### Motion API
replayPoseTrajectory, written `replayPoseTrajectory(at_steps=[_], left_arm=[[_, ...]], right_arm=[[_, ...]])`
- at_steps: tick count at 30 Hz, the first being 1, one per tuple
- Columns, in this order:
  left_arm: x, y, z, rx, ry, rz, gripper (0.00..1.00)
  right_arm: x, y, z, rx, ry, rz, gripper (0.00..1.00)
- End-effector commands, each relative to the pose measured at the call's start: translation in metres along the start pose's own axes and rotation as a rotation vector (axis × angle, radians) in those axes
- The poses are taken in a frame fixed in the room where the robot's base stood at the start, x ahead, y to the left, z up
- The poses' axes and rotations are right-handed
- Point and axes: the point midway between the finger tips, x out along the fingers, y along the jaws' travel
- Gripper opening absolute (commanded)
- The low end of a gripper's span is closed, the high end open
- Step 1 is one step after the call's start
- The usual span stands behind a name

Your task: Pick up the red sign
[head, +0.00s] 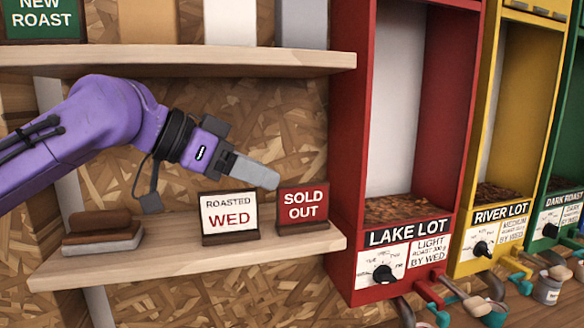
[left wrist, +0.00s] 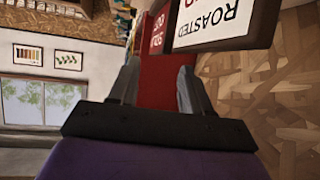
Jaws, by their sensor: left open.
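The red sign (head: 303,206), lettered "SOLD OUT", stands upright in a dark base at the right end of the lower wooden shelf (head: 190,250). My left gripper (head: 272,182) reaches in from the left, its fingertips just up and left of the sign in the head view. In the left wrist view the gripper (left wrist: 156,75) is open, its two fingers apart. The red sign (left wrist: 156,32) shows beyond the fingertips, turned on its side. A red surface shows between the fingers; I cannot tell if it is sign or cabinet. No contact is visible.
A white "ROASTED WED" sign (head: 229,214) stands just left of the red sign and is close in the left wrist view (left wrist: 215,22). The upper shelf (head: 180,60) is above my gripper. The red Lake Lot dispenser (head: 345,150) borders the right.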

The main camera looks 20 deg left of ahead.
Motion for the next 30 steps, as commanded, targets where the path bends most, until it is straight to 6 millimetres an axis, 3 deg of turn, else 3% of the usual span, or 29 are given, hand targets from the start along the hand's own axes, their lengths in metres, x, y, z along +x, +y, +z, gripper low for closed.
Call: replayPoseTrajectory(at_steps=[3, 10, 22, 23, 27, 30], left_arm=[[0.021, 0.0, -0.012, -0.001, -0.005, 0.0, 0.48], [0.056, 0.0, -0.01, -0.002, -0.002, 0.001, 0.48], [0.066, 0.0, -0.009, -0.001, 0.001, 0.0, 0.48], [0.066, 0.0, -0.009, -0.001, 0.001, 0.0, 0.45], [0.066, 0.0, -0.008, -0.001, 0.001, 0.0, 0.0], [0.066, 0.0, -0.008, -0.002, 0.0, 0.0, 0.0]], right_arm=[[-0.012, 0.001, -0.005, 0.0, 0.0, 0.0, 0.43], [-0.02, 0.002, -0.008, 0.0, 0.0, 0.0, 0.43], [-0.021, 0.002, -0.009, 0.0, 0.0, 0.0, 0.43], [-0.021, 0.002, -0.009, 0.0, 0.0, 0.0, 0.43], [-0.021, 0.002, -0.009, 0.0, 0.0, 0.0, 0.43], [-0.021, 0.002, -0.009, 0.0, 0.0, 0.0, 0.43]])
